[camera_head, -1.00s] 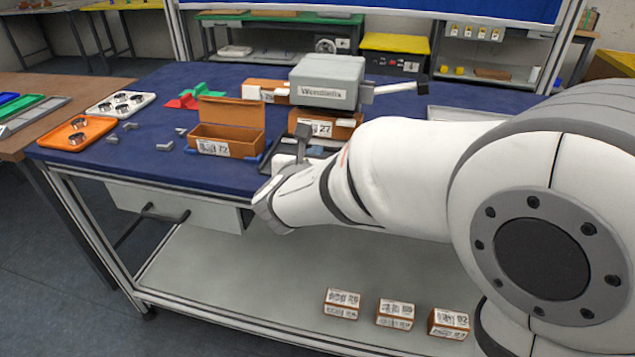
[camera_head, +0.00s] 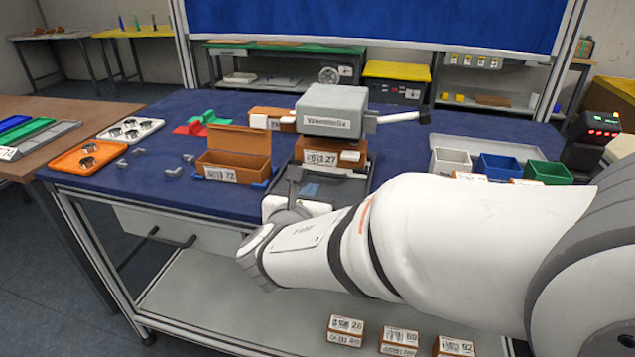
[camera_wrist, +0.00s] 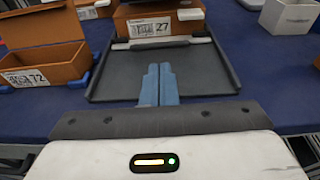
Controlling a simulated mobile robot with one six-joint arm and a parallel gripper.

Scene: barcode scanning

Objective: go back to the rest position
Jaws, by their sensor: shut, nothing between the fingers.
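My gripper shows in the wrist view (camera_wrist: 157,84) with its two blue-grey fingers pressed together and nothing between them. It points over a dark grey tray (camera_wrist: 105,85) that holds no object I can see. In the head view my gripper (camera_head: 308,190) is partly hidden behind my white wrist and sits over the front part of the same tray. Behind the tray stands an orange-brown box labelled 27 (camera_head: 348,158), which also shows in the wrist view (camera_wrist: 185,22).
An open box labelled 72 (camera_head: 235,172) stands left of the tray. A grey box-shaped device (camera_head: 333,110) is above box 27. White, blue and green bins (camera_head: 498,168) stand to the right. Labelled boxes (camera_head: 400,340) sit on the lower shelf.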

